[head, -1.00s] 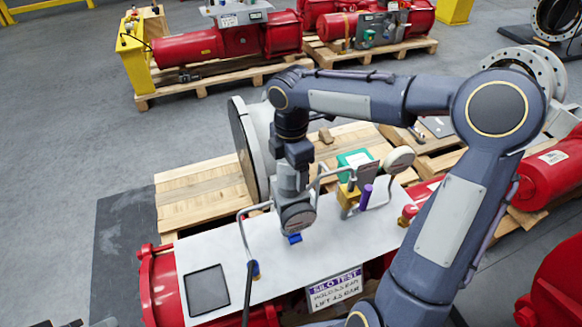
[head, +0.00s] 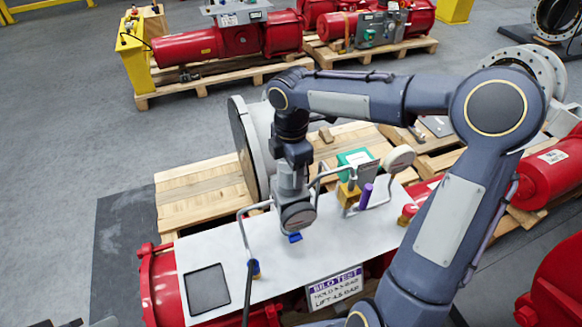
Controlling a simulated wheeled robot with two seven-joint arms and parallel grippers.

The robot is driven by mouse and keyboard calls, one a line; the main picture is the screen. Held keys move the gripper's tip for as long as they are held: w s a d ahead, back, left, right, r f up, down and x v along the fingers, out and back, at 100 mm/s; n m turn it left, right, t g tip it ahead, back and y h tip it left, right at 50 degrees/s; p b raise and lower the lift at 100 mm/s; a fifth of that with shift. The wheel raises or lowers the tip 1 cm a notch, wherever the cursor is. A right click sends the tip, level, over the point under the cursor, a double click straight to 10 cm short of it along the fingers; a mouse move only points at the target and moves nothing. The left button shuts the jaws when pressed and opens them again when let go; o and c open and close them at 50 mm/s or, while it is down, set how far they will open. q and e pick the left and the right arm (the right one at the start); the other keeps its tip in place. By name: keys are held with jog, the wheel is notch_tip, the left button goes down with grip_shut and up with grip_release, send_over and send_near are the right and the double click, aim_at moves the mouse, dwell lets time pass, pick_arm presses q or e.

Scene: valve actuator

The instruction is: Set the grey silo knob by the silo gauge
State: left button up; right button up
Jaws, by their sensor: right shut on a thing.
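My right gripper (head: 294,237) points down at the middle of the white panel (head: 220,250). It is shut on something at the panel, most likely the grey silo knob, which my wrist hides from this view. A small blue part shows at the gripper's lower end. A round pale gauge (head: 399,158) stands at the panel's far right end; its reading cannot be made out from here. A sign (head: 335,288) headed SILO TEST hangs at the front edge, with hold and lift pressures in small print. My left gripper cannot be made out.
Bent grey pipes (head: 243,229) rise from the panel on both sides of my gripper. A purple handle (head: 365,197), a brass block (head: 347,195) and a green box (head: 355,158) stand to the right. A dark square plate (head: 207,289) lies at the panel's left end.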

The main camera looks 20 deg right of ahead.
jog(key=m+b, duration=0.1)
jog(key=m, duration=0.5)
jog(key=shift+s+m, duration=0.1)
jog(key=shift+m, duration=0.2)
jog(key=m, duration=0.3)
jog(key=shift+m, duration=0.3)
jog(key=m, duration=0.3)
jog(key=shift+a+m+b, duration=0.1)
jog(key=shift+m+b, duration=0.2)
jog(key=m, duration=1)
jog(key=shift+a, duration=0.1)
jog(key=shift+m, duration=1.6)
jog(key=o, duration=1)
